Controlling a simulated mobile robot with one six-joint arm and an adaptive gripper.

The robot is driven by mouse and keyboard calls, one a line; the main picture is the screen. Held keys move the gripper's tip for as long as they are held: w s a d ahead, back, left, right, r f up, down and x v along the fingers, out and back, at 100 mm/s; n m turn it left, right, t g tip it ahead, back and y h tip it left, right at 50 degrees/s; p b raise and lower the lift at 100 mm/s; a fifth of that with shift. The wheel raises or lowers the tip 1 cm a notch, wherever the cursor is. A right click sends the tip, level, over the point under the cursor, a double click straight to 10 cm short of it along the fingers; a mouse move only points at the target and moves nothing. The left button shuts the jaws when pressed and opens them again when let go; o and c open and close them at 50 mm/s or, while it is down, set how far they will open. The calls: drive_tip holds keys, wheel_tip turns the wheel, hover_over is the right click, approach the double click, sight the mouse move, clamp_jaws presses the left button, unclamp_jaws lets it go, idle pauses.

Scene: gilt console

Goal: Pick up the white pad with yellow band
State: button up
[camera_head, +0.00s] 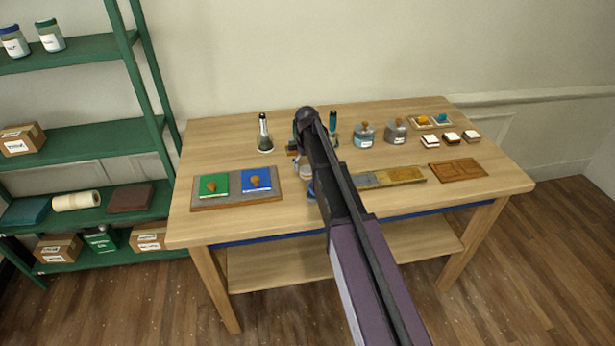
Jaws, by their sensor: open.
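My arm crosses the middle of the view and hides part of the table. My gripper cannot be made out behind the arm, so its jaws do not show. The pads stand clear to the right of the arm.
The wooden table (220,225) also holds a grey board (234,188) with green and blue blocks, a flask (264,135), two grey jars (364,136), small trays with yellow and blue contents (421,121), a patterned strip (395,177) and a brown panel (458,169). Green shelves (80,137) stand left.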

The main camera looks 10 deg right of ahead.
drive_tip(key=shift+f+b, duration=1.05)
drive_tip(key=shift+f, duration=0.25)
drive_tip(key=c, duration=0.8)
